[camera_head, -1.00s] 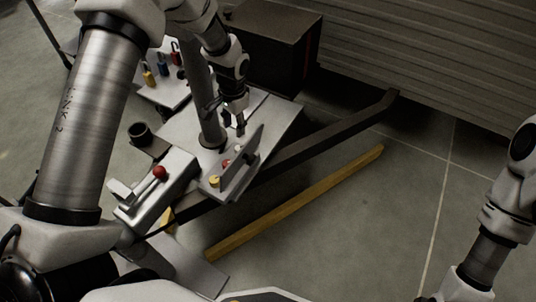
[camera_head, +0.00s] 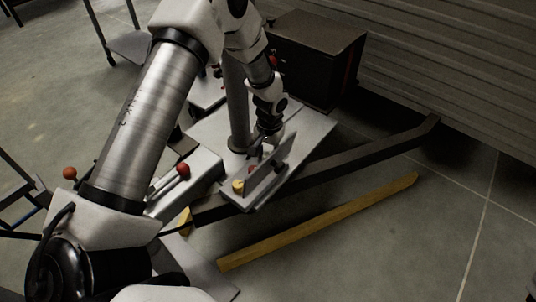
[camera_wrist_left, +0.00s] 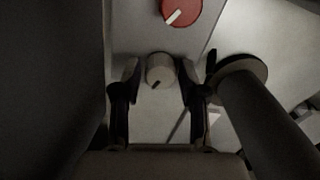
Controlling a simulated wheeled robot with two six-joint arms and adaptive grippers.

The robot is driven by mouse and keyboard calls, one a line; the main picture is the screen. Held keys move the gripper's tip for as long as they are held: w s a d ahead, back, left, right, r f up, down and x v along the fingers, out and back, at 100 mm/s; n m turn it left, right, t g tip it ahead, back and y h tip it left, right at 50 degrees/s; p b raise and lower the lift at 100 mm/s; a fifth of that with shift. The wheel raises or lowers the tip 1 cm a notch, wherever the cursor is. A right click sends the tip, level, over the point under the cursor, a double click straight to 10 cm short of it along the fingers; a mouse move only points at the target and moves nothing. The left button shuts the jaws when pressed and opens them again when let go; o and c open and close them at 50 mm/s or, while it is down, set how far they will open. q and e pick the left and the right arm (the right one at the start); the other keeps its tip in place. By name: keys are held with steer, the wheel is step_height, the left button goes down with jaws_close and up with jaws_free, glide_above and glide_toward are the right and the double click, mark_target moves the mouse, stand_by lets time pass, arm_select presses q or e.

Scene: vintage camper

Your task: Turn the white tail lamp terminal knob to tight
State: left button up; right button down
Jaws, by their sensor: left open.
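The white knob (camera_wrist_left: 160,72) shows in the left wrist view as a short round knob with a dark pointer mark on its face, angled toward the lower left. It stands on a pale panel (camera_wrist_left: 146,122). My left gripper (camera_wrist_left: 159,80) is open, with one finger on each side of the knob and small gaps visible. In the head view my left gripper (camera_head: 265,150) is down at the panel and hides the white knob. A red knob (camera_wrist_left: 182,11) with a pale pointer sits just beyond it, and a yellow knob (camera_head: 238,186) is at the panel's near end.
A round post (camera_head: 237,110) stands close beside my left gripper; it also shows in the wrist view (camera_wrist_left: 265,110). An upright plate (camera_head: 268,180) borders the knobs. A red-balled lever (camera_head: 183,171) is at left. A dark box (camera_head: 312,60) stands behind. A yellow beam (camera_head: 320,222) lies on the floor.

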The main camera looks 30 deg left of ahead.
arm_select(q)
jaws_close()
steer(key=shift+r+m+p, duration=0.35)
steer(key=shift+m+p, duration=0.05)
steer(key=shift+p, duration=0.5)
steer(key=shift+f+m+p, duration=0.1)
steer(key=shift+m+p, duration=0.2)
steer(key=shift+f, duration=0.25)
jaws_free()
step_height(320, 180, up, 12)
steer(key=shift+d, duration=0.25)
